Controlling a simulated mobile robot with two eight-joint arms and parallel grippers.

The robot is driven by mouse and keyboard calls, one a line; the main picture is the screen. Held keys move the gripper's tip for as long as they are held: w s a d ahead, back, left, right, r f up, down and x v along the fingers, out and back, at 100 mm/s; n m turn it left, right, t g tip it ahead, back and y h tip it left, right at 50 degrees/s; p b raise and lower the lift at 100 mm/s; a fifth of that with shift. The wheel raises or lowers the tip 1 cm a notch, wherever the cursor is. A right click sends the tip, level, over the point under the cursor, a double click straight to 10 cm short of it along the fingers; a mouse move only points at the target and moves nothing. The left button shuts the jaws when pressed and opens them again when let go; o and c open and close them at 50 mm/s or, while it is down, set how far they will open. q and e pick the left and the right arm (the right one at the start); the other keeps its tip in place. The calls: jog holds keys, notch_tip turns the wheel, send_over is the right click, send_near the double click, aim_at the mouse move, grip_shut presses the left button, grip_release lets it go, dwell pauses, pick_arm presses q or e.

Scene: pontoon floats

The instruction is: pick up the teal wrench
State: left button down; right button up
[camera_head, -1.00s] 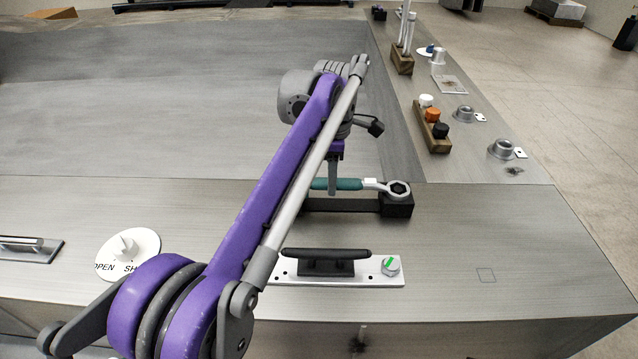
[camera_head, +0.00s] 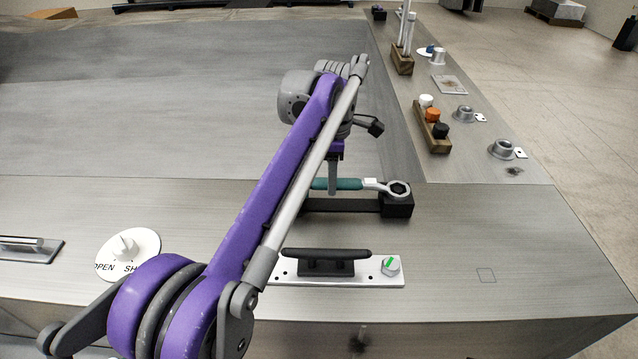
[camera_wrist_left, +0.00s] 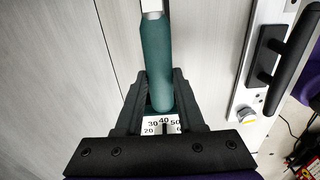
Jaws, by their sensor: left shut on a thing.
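The teal wrench (camera_head: 348,184) lies across a black holder (camera_head: 396,205), its silver ring end at the right over the holder's raised block. My left gripper (camera_head: 332,180) reaches down from above and is shut on the teal handle. In the left wrist view the teal handle (camera_wrist_left: 156,65) runs between the two dark fingers of my left gripper (camera_wrist_left: 155,95). The handle's far left part is hidden behind my arm in the head view. My right gripper is not in view.
A black cleat (camera_head: 326,262) on a white plate with a green-marked bolt (camera_head: 391,265) is in front. A white OPEN/SHUT dial (camera_head: 128,254) is at left. A wooden block with white, orange and black caps (camera_head: 432,130) stands at right. The front right deck is clear.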

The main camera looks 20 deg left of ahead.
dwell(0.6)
pick_arm(q)
notch_tip(320, 180, up, 10)
jog(key=p, duration=0.2)
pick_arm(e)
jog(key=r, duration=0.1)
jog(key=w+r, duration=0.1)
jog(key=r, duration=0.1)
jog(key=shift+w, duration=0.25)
pick_arm(q)
jog(key=c, duration=1.1)
grip_release()
jog(key=shift+c, duration=0.2)
grip_shut()
